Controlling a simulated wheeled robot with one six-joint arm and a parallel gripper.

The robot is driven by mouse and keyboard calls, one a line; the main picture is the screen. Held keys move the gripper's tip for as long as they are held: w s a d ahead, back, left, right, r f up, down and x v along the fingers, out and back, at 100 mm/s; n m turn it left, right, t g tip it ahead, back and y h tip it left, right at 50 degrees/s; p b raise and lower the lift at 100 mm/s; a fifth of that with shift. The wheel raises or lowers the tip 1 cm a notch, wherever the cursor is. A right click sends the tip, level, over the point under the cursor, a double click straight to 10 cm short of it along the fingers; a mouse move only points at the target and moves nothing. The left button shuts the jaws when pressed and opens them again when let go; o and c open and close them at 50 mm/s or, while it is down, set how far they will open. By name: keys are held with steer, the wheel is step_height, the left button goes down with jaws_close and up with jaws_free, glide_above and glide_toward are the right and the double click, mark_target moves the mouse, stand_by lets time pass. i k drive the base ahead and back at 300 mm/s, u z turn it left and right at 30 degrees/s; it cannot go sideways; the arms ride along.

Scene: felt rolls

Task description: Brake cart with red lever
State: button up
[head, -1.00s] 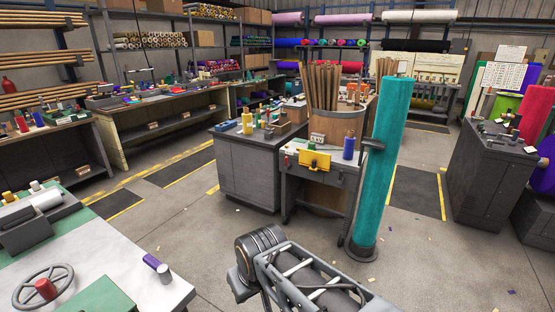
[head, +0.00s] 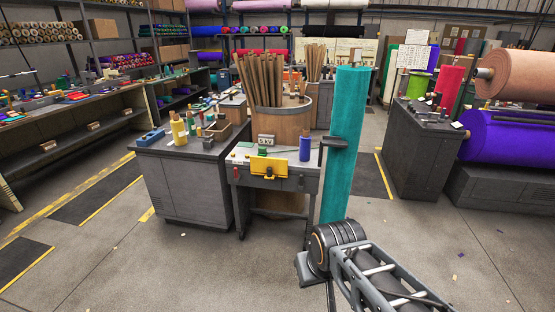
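No red lever can be clearly made out. A small grey stand (head: 232,178), which may be the cart, is in the middle of the head view, with a yellow block (head: 268,170) on its front. A tiny reddish spot shows on the stand's front, too small to identify. A tall teal felt roll (head: 345,140) stands upright at the stand's right side, beside a dark bracket (head: 333,143). Its foot is hidden behind my arm. My arm rises from the bottom right, short of the stand in the picture. My gripper is not in view.
A grey cabinet (head: 185,185) adjoins the stand on the left, and a wooden barrel of tubes (head: 282,125) is behind it. A dark cabinet (head: 415,150) and large pink (head: 520,78) and purple (head: 510,138) rolls are at right. Floor is open at lower left and lower right.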

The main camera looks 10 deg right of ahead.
mark_target(237, 174)
steer(key=z, duration=0.35)
steer(key=i, duration=1.8)
steer(key=u, duration=1.4)
steer(key=i, duration=0.65)
steer(key=u, duration=0.7)
